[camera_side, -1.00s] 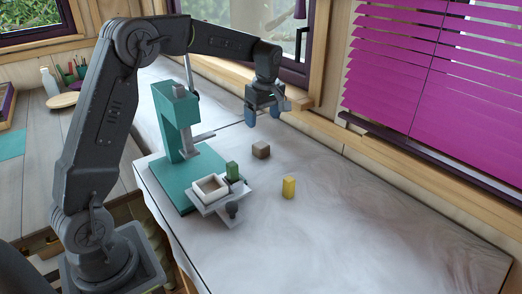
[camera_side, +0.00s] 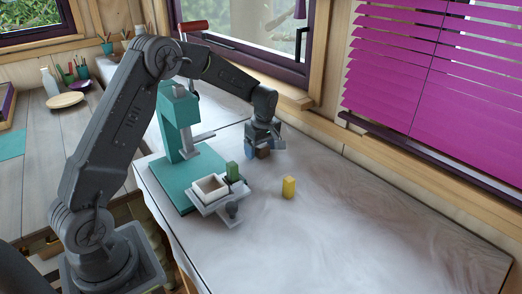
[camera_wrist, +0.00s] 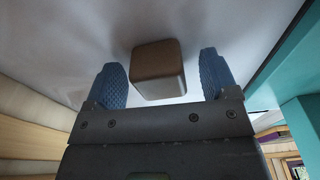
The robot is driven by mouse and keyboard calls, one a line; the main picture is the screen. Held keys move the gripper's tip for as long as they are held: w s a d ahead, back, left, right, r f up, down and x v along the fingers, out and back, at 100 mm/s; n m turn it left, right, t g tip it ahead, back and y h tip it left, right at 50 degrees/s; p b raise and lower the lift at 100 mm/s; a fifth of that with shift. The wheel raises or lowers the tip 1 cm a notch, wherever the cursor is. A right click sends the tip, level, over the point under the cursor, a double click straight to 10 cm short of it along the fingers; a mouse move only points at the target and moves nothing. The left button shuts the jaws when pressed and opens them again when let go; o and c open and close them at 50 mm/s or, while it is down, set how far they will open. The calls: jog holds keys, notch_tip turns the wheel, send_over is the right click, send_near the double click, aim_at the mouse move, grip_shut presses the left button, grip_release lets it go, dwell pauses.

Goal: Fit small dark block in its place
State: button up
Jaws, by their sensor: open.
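The small dark brown block (camera_side: 263,153) stands on the pale tabletop right of the teal press, mostly hidden by my gripper in the side view. In the wrist view the block (camera_wrist: 158,72) lies between the two blue fingers, with a gap on each side. My gripper (camera_side: 262,154) is open, low around the block and not closed on it. A cream open-topped box (camera_side: 222,192) sits on a light plate at the foot of the press. I cannot tell from the views whether it is the block's place.
The teal press (camera_side: 170,130) stands left of my gripper, close by. A green block (camera_side: 232,172) is beside the cream box. A yellow block (camera_side: 289,187) stands alone on the table. A dark knob (camera_side: 233,210) sticks out from the plate. The table's right side is clear.

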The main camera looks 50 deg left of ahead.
aim_at(261, 149)
jog(key=c, duration=1.1)
jog(key=shift+r, duration=0.3)
notch_tip(261, 149, up, 8)
jog(key=shift+r, duration=0.25)
jog(key=s+d+r, duration=0.2)
jog(key=s+d, duration=0.1)
jog(key=s, duration=0.3)
jog(key=s+d+r, duration=0.2)
jog(key=s+r, duration=0.1)
jog(key=s, duration=0.3)
jog(key=s+d+f, duration=0.1)
jog(key=s+d, duration=0.3)
jog(key=s, duration=0.6)
jog(key=shift+s+a+f, duration=0.1)
jog(key=shift+a+f, duration=0.05)
jog(key=shift+f, duration=3.05)
